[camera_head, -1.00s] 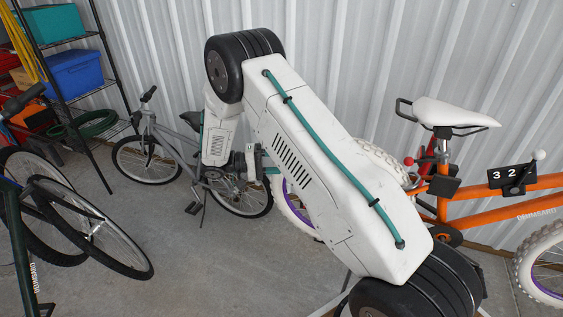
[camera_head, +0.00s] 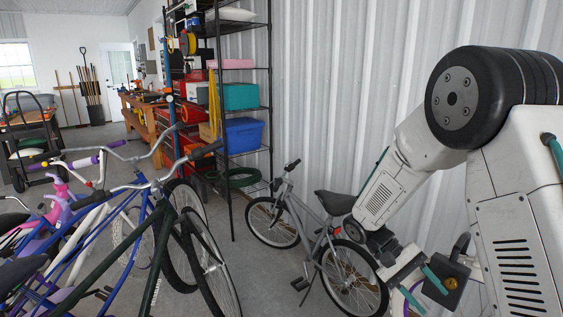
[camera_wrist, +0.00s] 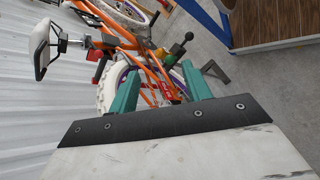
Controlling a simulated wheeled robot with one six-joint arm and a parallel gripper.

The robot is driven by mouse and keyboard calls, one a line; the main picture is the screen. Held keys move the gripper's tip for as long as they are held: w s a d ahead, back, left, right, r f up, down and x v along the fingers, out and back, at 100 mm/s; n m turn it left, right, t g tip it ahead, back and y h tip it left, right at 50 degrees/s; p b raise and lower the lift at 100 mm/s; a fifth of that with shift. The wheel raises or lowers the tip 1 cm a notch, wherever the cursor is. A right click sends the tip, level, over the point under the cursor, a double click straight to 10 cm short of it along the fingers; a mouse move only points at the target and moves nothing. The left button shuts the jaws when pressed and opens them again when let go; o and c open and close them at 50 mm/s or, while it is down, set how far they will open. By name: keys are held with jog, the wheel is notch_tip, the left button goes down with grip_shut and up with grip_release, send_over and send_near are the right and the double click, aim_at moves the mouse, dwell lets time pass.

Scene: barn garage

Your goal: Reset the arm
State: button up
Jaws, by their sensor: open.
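My gripper (camera_wrist: 160,84) shows in the wrist view with its two teal fingers spread apart. Nothing is between the fingertips. An orange bicycle lies beyond them in that view, apart from the fingers as far as I can tell. In the head view my white arm fills the right side, bent at a black joint, with the forearm angled down to the left. My gripper (camera_head: 432,282) is low at the right there, close to the rear of a grey bicycle in the picture; the gap between them is unclear.
The grey bicycle (camera_head: 325,232) stands by the corrugated wall. Several bicycles crowd the left, including a blue one (camera_head: 98,225). A black wire shelf (camera_head: 270,107) holds bins, with a blue bin (camera_head: 243,135). The orange bicycle (camera_wrist: 150,62) stands near the wall. Some concrete floor is clear.

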jog(key=s+a+r+t+y, duration=0.3)
jog(key=s+r+t+y, duration=0.1)
jog(key=s+r, duration=0.5)
jog(key=s+a+r+t+y, duration=0.3)
jog(key=s+r+t, duration=0.3)
jog(key=s, duration=0.6)
notch_tip(320, 180, up, 3)
jog(key=shift+f+y, duration=0.1)
jog(key=shift+y, duration=0.4)
